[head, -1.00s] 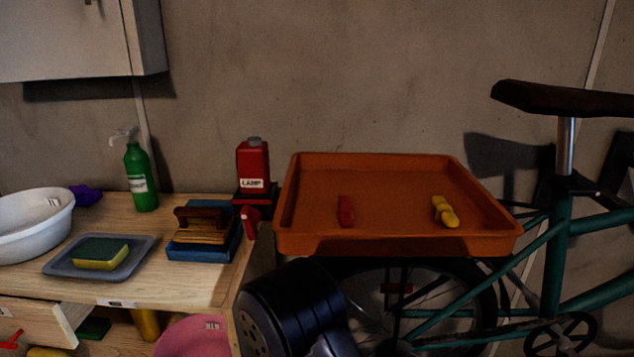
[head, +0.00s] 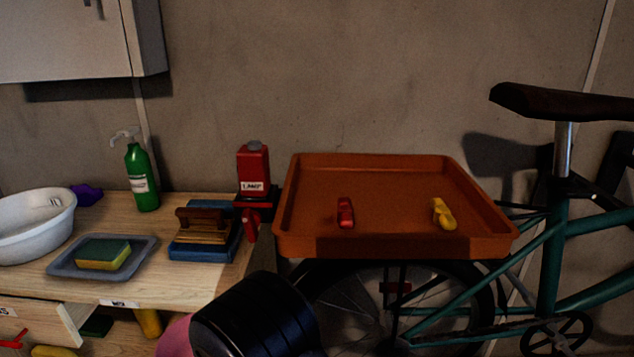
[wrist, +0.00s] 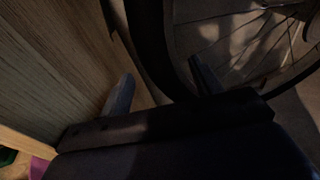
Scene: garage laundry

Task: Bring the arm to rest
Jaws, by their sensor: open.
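My gripper (wrist: 160,88) shows in the wrist view with its two fingers spread apart and nothing between them. The fingers point toward the wooden bench side and the dark bicycle tyre. In the head view, a dark rounded link of my arm shows at the bottom centre, in front of the bench's right end and below the orange tray. The gripper itself is hidden in the head view.
The orange tray (head: 365,246) above the bicycle wheel holds a red item (head: 345,213) and a yellow item (head: 443,214). The teal bicycle (head: 553,250) stands at right. The wooden bench (head: 120,215) at left holds a basin (head: 35,228), green bottle (head: 141,178) and sponge (head: 103,256).

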